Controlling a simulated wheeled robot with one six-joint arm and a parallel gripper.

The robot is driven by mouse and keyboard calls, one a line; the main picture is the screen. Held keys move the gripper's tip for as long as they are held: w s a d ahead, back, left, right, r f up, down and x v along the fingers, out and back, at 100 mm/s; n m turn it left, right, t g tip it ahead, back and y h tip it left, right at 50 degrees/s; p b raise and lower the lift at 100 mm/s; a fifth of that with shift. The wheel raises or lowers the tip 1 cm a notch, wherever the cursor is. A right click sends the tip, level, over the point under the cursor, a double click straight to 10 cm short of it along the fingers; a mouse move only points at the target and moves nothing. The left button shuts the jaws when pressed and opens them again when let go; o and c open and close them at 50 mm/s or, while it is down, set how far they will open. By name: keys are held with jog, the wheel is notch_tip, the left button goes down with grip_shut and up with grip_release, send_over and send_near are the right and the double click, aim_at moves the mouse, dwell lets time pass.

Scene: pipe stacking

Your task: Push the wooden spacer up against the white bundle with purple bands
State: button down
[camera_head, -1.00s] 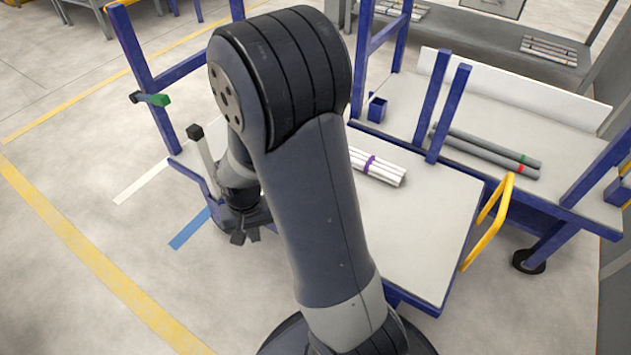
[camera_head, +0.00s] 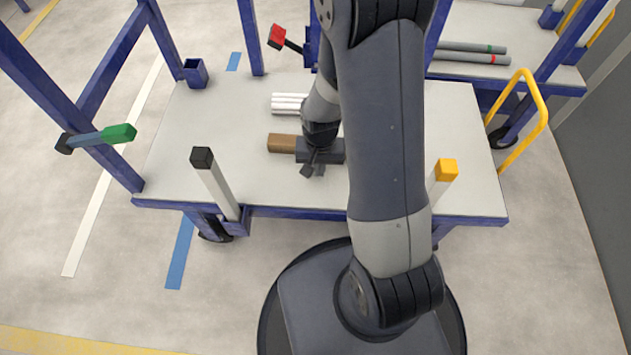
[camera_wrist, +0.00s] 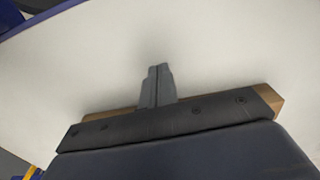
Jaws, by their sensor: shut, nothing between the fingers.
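The wooden spacer (camera_head: 281,143) lies on the light tabletop (camera_head: 240,185), its left end showing in the head view. My gripper covers its right part. The white bundle (camera_head: 288,103) lies just behind the spacer, with a strip of tabletop between them. My arm hides its right part, and no purple band shows. My gripper (camera_head: 313,169) is low over the tabletop, fingers shut and empty, tips toward the near edge. In the wrist view the shut fingers (camera_wrist: 158,72) stand before bare tabletop, and spacer ends (camera_wrist: 269,97) show past the gripper body. I cannot tell whether they touch.
Blue posts stand along the cart's back edge. A white post with a black cap (camera_head: 215,182) and one with a yellow cap (camera_head: 441,182) rise at the near edge. Grey pipes (camera_head: 470,53) lie on a farther table. The tabletop's left part is clear.

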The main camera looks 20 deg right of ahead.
jog(key=shift+w+d+f, duration=0.1)
jog(key=shift+w+d, duration=0.2)
jog(key=shift+w, duration=0.45)
jog(key=shift+w+d+f, duration=0.1)
jog(key=shift+w+d, duration=0.2)
jog(key=shift+w, duration=0.4)
jog(key=shift+w+d+f, duration=0.1)
jog(key=shift+w+d, duration=0.2)
jog(key=shift+w, duration=0.45)
jog(key=w+d, duration=0.1)
jog(key=w, duration=0.2)
jog(key=w+d, duration=0.1)
jog(key=w, duration=0.2)
jog(key=w+d+p, duration=0.1)
jog(key=w, duration=0.2)
jog(key=shift+w+d, duration=0.1)
jog(key=shift+w, duration=0.1)
